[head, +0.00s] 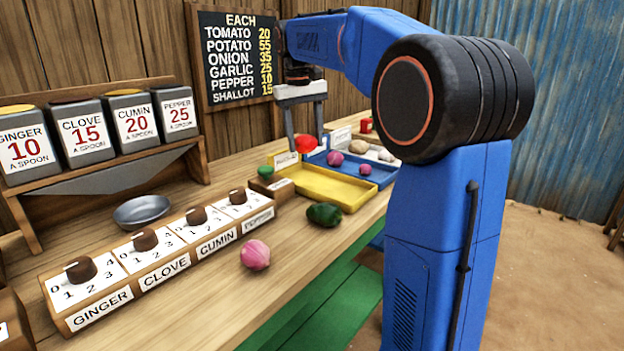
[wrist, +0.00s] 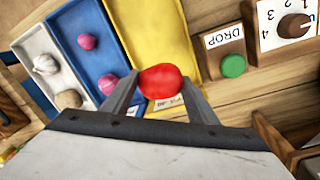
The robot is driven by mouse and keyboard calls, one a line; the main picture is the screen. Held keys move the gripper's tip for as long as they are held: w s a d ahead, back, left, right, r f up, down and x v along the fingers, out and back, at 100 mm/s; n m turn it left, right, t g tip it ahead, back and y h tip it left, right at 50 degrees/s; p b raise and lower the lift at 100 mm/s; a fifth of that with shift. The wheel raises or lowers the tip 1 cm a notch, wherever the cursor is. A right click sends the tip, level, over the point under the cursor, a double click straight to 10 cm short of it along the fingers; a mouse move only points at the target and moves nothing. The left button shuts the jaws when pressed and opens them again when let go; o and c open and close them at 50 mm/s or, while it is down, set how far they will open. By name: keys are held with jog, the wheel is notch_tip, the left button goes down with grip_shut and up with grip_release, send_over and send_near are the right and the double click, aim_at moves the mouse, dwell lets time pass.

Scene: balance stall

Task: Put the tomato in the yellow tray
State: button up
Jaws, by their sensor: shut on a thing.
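The red tomato (head: 306,143) is held between the fingers of my gripper (head: 305,140). In the wrist view the tomato (wrist: 160,81) sits between the two fingertips (wrist: 158,84). The yellow tray (head: 328,186) lies on the counter and looks empty. In the wrist view the tomato overlaps the near end of the yellow tray (wrist: 158,40), by its label. In the head view the tomato appears above the tray's far left end. The gap between tomato and tray is hard to tell.
A green pepper (head: 324,214) and a pink onion (head: 255,255) lie on the counter. A green DROP button (wrist: 233,65) and dial boxes (head: 165,248) stand beside.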

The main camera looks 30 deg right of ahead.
jog(key=shift+f, duration=4.35)
jog(key=o, duration=1.1)
jog(key=shift+f, duration=0.1)
jog(key=r, duration=0.4)
jog(key=a+r, duration=0.1)
jog(key=r, duration=0.7)
jog(key=shift+a+r, duration=0.1)
jog(key=shift+a, duration=0.05)
